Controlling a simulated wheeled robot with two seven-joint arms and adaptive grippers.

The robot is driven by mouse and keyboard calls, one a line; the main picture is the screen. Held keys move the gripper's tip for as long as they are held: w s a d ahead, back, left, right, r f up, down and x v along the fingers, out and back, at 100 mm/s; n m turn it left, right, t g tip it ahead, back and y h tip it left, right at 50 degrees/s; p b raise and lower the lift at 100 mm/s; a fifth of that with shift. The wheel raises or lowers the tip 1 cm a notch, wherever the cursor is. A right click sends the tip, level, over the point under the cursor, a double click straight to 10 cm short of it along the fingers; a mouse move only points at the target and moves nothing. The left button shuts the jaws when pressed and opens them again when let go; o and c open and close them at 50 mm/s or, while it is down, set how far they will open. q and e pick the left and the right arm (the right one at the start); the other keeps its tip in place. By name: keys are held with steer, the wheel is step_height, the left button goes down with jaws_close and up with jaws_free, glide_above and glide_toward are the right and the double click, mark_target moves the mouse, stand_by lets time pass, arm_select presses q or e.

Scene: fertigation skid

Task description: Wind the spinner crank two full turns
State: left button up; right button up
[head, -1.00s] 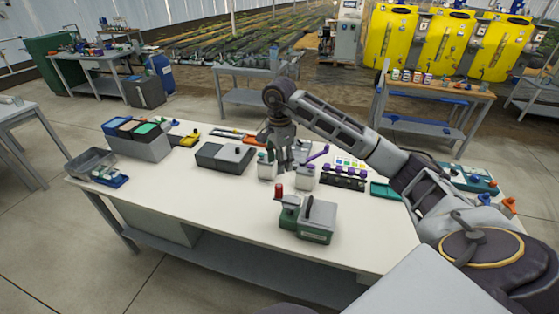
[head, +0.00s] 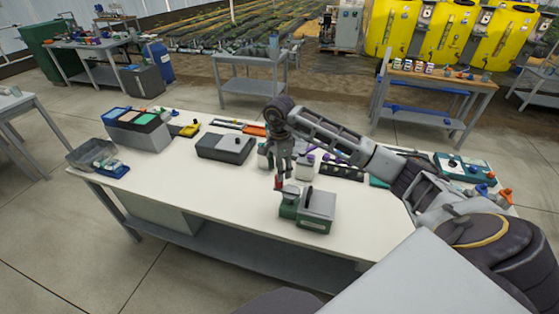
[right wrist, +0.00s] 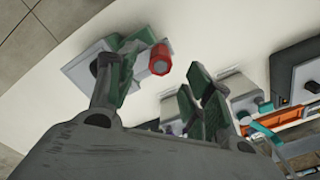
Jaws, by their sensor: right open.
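The spinner (head: 316,208) is a green and grey box near the front edge of the white table. Its crank has an upright red knob (head: 278,183) at the box's left side. My right gripper (head: 281,177) points down right at the knob and partly hides it. In the right wrist view the red knob (right wrist: 160,60) shows between the lines of the two open, green-padded fingers (right wrist: 162,88). The fingers look apart from the knob on both sides; I cannot tell how deep it sits between them. My left gripper is not in view.
Behind the spinner stand white bottles (head: 305,168) and a dark rack (head: 342,171). A grey-black case (head: 225,147) and a bin box (head: 140,130) stand further left. The table (head: 200,190) is bare left of the spinner.

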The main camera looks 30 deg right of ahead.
mark_target(287, 187)
steer(key=shift+f+p, duration=0.45)
steer(key=shift+f, duration=2.65)
steer(key=shift+c, duration=0.4)
steer(key=c, duration=0.9)
steer(key=o, duration=0.4)
steer(key=shift+c, duration=1.5)
